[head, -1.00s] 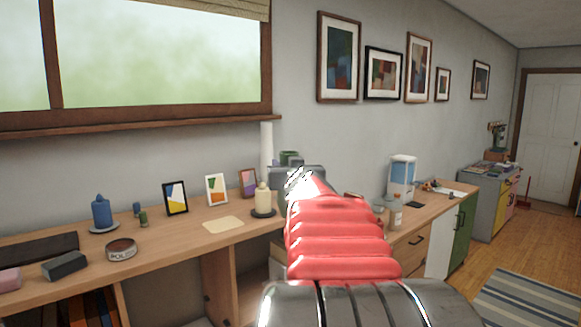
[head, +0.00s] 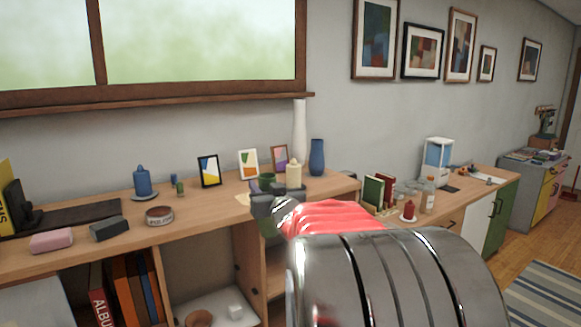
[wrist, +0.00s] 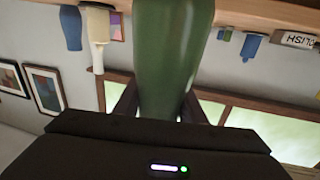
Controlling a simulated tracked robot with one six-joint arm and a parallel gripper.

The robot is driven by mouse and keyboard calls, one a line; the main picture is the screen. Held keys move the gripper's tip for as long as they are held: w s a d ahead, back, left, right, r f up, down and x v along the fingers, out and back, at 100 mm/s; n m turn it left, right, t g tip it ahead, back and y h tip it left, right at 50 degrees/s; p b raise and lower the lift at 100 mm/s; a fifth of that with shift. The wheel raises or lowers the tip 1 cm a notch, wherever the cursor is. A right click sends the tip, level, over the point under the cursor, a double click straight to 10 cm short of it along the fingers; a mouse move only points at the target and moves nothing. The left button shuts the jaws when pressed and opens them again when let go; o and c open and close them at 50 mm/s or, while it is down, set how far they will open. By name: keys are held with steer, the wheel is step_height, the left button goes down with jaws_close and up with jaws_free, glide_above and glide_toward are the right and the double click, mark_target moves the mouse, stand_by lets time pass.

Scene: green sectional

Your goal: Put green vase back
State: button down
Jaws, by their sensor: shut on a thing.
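My gripper (head: 264,204) is shut on the green vase, which shows between the two dark fingers in the wrist view (wrist: 168,60). In the head view, parts of the green vase (head: 268,229) show above and below my gripper, and its middle is hidden. My gripper and the vase are in front of the long wooden shelf top (head: 215,215), near its front edge. In the wrist view the room appears upside down, and the vase's far end runs out of the picture. I cannot tell whether the vase touches the shelf.
A white vase (head: 299,130), blue vase (head: 316,157) and cream candle (head: 293,175) stand behind my gripper. Picture frames (head: 209,170), a blue candle (head: 142,182) and a round tin (head: 159,215) stand to the left. Books (head: 377,191) and a red candle (head: 408,210) are to the right.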

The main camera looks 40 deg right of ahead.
steer(key=w+a+f+n+t+y, duration=0.1)
steer(key=w+a+f+y, duration=0.15)
steer(key=a+f, duration=0.65)
steer(key=w+a+f+n+y, duration=0.1)
steer(key=w+a+f, duration=0.3)
steer(key=a+f, duration=0.5)
steer(key=s+a+f+n+y, duration=0.1)
steer(key=a+f, duration=0.4)
steer(key=a, duration=0.5)
steer(key=s+a+f+n+y, duration=0.1)
steer(key=a+f+y, duration=0.1)
steer(key=a+f, duration=0.3)
steer(key=a, duration=0.4)
steer(key=shift+a+f+n, duration=0.25)
steer(key=shift+a+n, duration=0.05)
steer(key=shift+a, duration=0.1)
steer(key=shift+s+a+y, duration=0.1)
steer(key=shift+y, duration=0.15)
